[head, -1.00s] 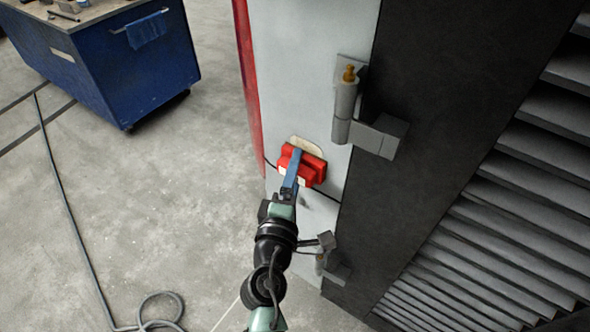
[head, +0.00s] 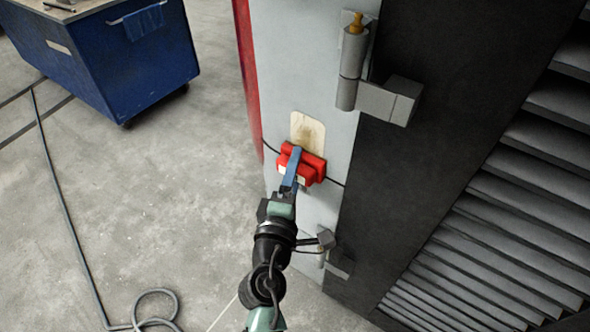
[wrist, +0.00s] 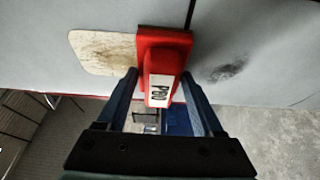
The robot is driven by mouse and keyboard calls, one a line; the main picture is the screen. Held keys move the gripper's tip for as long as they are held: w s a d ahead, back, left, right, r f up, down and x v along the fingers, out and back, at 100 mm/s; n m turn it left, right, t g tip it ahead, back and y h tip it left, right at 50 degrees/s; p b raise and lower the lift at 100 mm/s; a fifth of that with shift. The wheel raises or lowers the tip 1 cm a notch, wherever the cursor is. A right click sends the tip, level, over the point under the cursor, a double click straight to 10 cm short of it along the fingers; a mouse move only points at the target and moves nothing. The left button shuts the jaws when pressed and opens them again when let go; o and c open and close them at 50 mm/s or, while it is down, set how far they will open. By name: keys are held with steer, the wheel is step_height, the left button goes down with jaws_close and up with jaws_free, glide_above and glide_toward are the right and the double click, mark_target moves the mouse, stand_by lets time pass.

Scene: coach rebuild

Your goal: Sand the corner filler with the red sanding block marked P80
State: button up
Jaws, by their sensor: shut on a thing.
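The red sanding block (head: 314,167) is held in my gripper (head: 294,163), its blue fingers shut on either side. In the wrist view the block (wrist: 164,50) shows a white label reading P80, between the fingers (wrist: 160,88). The corner filler (head: 308,129) is a cream patch with a brownish smear on the pale grey panel. The block sits at the filler's lower end and appears to lie against the panel; its contact face is hidden. In the wrist view the filler (wrist: 98,52) extends left of the block, and a dark smudge (wrist: 227,70) lies to its right.
A grey hinge (head: 352,65) with a brass tip juts out above right of the filler; another hinge (head: 328,245) sits below, close to my arm. A dark louvred panel (head: 500,220) is at right. A blue cart (head: 110,65) and hose (head: 70,215) are on the floor at left.

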mark_target(301, 134)
steer(key=shift+w+d+r+p, duration=0.1)
steer(key=shift+w+r+p, duration=0.05)
steer(key=shift+r+p, duration=4.85)
steer(key=shift+r, duration=0.7)
steer(key=shift+d+f+b, duration=0.1)
steer(key=shift+f+b, duration=2.5)
steer(key=shift+f, duration=0.1)
step_height(301, 134, down, 6)
steer(key=b, duration=0.6)
steer(key=shift+f, duration=0.2)
steer(key=shift+r, duration=0.1)
steer(key=shift+s+a+r+b, duration=0.1)
steer(key=shift+s+a+b, duration=0.35)
steer(key=shift+s+a, duration=0.7)
steer(key=shift+s+a+r+b, duration=0.1)
steer(key=shift+s+a+b, duration=0.3)
steer(key=shift+s+a, duration=0.75)
steer(key=shift+s+d+f, duration=0.1)
steer(key=shift+s+d, duration=0.1)
steer(key=shift+s, duration=0.1)
